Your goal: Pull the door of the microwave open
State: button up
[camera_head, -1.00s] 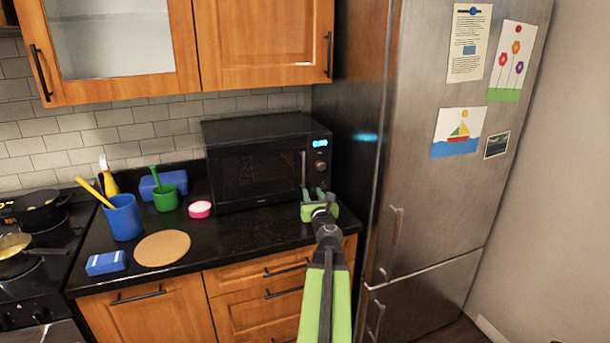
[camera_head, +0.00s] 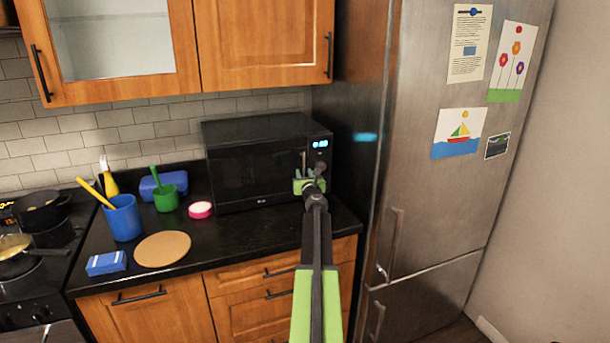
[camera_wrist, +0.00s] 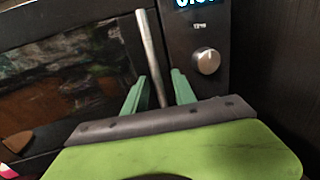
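The black microwave (camera_head: 240,132) stands on the dark counter, its door (camera_head: 250,177) shut. Its vertical metal handle (camera_wrist: 151,55) is at the right edge of the door, beside the control panel with a blue display and a silver knob (camera_wrist: 206,61). My gripper (camera_head: 305,178) is at the lower part of the handle. In the wrist view my gripper (camera_wrist: 157,88) has its two green fingers apart, one on each side of the handle, with gaps visible. The handle's lower end is hidden behind the gripper body.
A tall steel fridge (camera_head: 440,190) stands close to the right of the microwave. Wooden cabinets (camera_head: 265,45) hang above.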

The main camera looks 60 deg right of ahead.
jog(key=shift+c, duration=0.2)
grip_shut()
jog(key=shift+s, duration=0.1)
dwell(1.0)
